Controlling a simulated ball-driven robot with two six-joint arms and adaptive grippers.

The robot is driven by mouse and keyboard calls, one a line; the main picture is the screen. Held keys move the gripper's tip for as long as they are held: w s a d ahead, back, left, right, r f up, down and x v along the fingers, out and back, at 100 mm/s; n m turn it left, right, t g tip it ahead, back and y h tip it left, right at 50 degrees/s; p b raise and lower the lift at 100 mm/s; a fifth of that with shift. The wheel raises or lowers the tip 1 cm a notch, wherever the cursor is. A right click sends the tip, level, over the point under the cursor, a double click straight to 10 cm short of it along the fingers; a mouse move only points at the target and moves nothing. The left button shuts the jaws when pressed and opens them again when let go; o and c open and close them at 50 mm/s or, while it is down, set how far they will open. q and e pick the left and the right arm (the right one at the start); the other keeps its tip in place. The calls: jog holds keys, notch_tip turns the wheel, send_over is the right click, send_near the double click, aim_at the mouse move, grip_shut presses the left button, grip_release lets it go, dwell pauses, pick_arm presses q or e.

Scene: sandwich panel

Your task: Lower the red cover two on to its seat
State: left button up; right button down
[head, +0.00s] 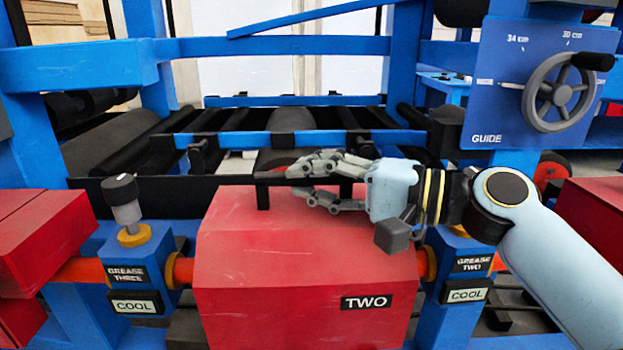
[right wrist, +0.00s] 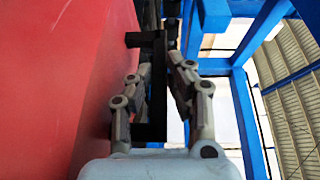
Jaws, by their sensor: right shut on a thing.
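The red cover two (head: 300,262), a large red box-like hood with a "TWO" label, stands in the middle of the head view between the grease three and grease two posts. A black bar handle (head: 263,196) rises from its top. My right gripper (head: 290,183) reaches in from the right and is shut on this handle, with its fingers above and below the bar. In the right wrist view the handle (right wrist: 157,95) lies between the fingers, beside the cover's red face (right wrist: 60,80). The cover's lower edge and seat are hidden, so any gap is not visible. My left gripper is not in view.
A grease cup (head: 125,203) stands on the grease three post (head: 128,275). The grease two post (head: 468,280) is at the right, partly under my arm. Other red covers (head: 40,235) flank both sides. A blue guide panel with a handwheel (head: 558,93) stands at the upper right.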

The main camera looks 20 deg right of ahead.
jog(key=shift+f, duration=0.1)
jog(key=c, duration=1.2)
grip_release()
jog(key=shift+f, duration=0.15)
jog(key=shift+s, duration=0.1)
jog(key=v, duration=0.9)
jog(key=shift+s+d, duration=0.1)
jog(key=shift+d, duration=0.05)
jog(key=shift+v, duration=1.25)
jog(key=shift+r, duration=0.25)
